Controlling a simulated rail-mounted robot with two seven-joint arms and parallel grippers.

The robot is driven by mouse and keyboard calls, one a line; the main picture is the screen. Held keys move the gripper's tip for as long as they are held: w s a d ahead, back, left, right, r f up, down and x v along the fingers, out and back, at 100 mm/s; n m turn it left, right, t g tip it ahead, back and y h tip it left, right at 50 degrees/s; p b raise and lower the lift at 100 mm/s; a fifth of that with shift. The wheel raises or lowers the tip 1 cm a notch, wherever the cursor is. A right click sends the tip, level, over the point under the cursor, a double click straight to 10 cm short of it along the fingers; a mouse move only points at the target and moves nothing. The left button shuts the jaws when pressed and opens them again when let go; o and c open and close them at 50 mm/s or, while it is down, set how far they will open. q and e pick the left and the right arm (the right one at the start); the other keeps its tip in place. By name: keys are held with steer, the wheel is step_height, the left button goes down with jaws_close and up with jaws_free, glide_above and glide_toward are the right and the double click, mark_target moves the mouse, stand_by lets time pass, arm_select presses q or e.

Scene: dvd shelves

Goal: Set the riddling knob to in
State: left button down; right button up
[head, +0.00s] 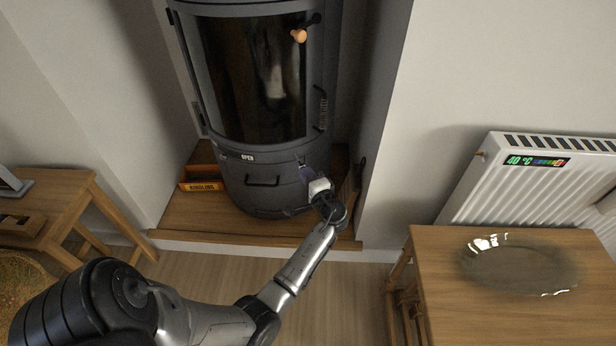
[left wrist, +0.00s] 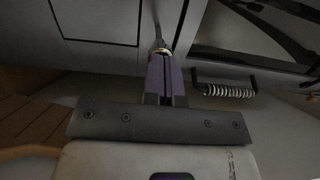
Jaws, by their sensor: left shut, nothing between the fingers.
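The dark grey stove (head: 285,165) stands in the alcove. My left gripper (head: 304,170) is at the lower right of the stove's front, its purple fingers pointing at the body. In the left wrist view the fingers (left wrist: 165,78) are closed together with nothing between them. A small knob or rod end with a brass-coloured ring (left wrist: 162,49) shows just beyond the fingertips, probably the riddling knob. I cannot tell whether the fingertips touch it or how far in it stands. In the head view this spot is hidden by the gripper. My right gripper is not in view.
A coiled-wire handle (left wrist: 225,89) is beside the fingers. The stove's glass door (head: 245,75) has a wooden-knobbed handle (head: 299,35) above. A kindling box (head: 200,183) stands left of the stove. A wooden table (head: 450,310) and radiator (head: 530,190) are at the right.

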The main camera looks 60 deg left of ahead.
mark_target(302, 167)
arm_select(q)
steer(key=a, duration=0.4)
steer(key=shift+w+a+b, duration=0.2)
steer(key=shift+w+b, duration=0.05)
steer(key=shift+b, duration=0.15)
steer(key=shift+s+d+f, duration=0.1)
steer(key=shift+d+f, duration=0.05)
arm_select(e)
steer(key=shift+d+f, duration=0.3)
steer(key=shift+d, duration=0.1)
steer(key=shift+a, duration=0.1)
arm_select(q)
steer(key=shift+d, duration=0.3)
steer(key=d+p, duration=0.3)
steer(key=d, duration=1)
steer(key=shift+s+d+f, duration=0.25)
steer(key=shift+s+d, duration=0.05)
steer(key=shift+s, duration=0.1)
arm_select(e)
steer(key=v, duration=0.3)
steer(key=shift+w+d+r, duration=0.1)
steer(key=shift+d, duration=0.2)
